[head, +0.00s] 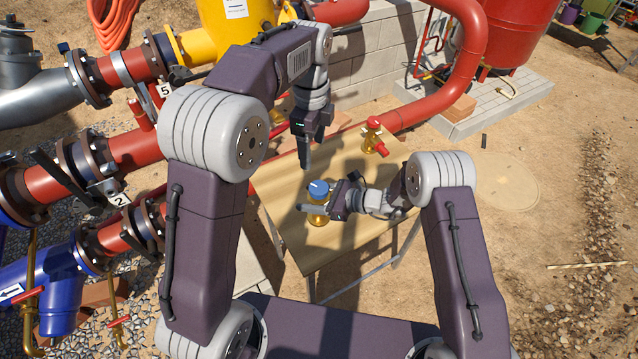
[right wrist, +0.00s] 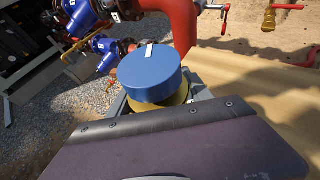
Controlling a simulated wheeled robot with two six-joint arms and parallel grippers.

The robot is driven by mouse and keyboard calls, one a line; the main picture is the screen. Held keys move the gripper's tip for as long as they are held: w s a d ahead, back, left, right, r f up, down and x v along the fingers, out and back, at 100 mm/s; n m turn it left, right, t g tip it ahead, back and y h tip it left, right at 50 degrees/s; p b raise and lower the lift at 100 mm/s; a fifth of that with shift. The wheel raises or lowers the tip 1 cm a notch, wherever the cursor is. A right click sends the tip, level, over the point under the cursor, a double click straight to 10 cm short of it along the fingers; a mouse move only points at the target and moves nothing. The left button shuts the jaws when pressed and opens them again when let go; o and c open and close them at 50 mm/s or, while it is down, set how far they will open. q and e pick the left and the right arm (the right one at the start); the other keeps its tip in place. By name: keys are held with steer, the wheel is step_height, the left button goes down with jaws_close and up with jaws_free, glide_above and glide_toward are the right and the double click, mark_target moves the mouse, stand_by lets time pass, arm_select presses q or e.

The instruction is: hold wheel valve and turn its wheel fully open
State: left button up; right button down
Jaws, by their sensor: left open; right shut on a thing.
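The wheel valve has a round blue wheel (head: 318,187) with a white mark on its top, above a brass body (head: 317,220). It stands upright at the table. My right gripper (head: 322,209) is shut on the valve's brass body, below the wheel, coming from the right. In the right wrist view the blue wheel (right wrist: 150,76) is close up, with part of the brass collar (right wrist: 176,97) under it; the jaws' grip is mostly hidden. My left gripper (head: 305,160) is open and empty, pointing down above and a little behind the wheel, apart from it.
The wooden table (head: 290,222) has bare room around the valve. A brass valve with a red handle (head: 376,140) stands at its back right. Red pipes (head: 420,110) run behind the table, and large flanged pipes (head: 130,150) stand at the left.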

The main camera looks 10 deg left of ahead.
mark_target(319, 187)
arm_select(q)
steer(key=f, duration=0.4)
steer(key=d+f, duration=0.1)
steer(key=f, duration=0.8)
steer(key=shift+d+f, duration=0.3)
steer(key=shift+f, duration=0.1)
steer(key=c, duration=1.4)
steer(key=n, duration=0.4)
steer(key=shift+n, duration=0.3)
steer(key=shift+w+n, duration=0.1)
steer(key=shift+n, duration=1.9)
